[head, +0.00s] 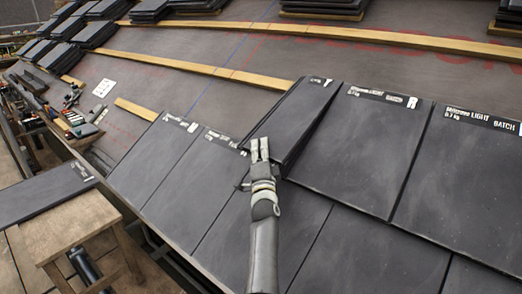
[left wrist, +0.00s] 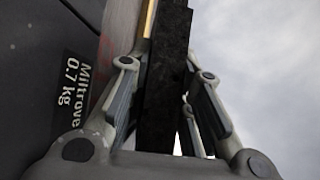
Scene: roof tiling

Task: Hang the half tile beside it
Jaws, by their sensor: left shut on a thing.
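The half tile (head: 298,110) is a narrow dark slate-like tile with a pale label at its top edge. It sits at the left end of the upper row, beside a wider hung tile (head: 372,150), its near left edge showing raised above the tiles below. My left gripper (head: 260,150) is shut on its lower left edge. In the left wrist view the half tile (left wrist: 163,85) shows as a dark slab between the two fingers. Whether its top touches the batten is hard to tell. My right gripper is not in view.
Lower-row tiles (head: 205,185) lie under and left of the gripper. A wooden batten (head: 195,66) crosses bare underlay to the left. Tile stacks (head: 95,33) stand higher up. A wooden stool (head: 72,222) bears a dark tile (head: 42,193) at lower left. Tools lie at the left edge.

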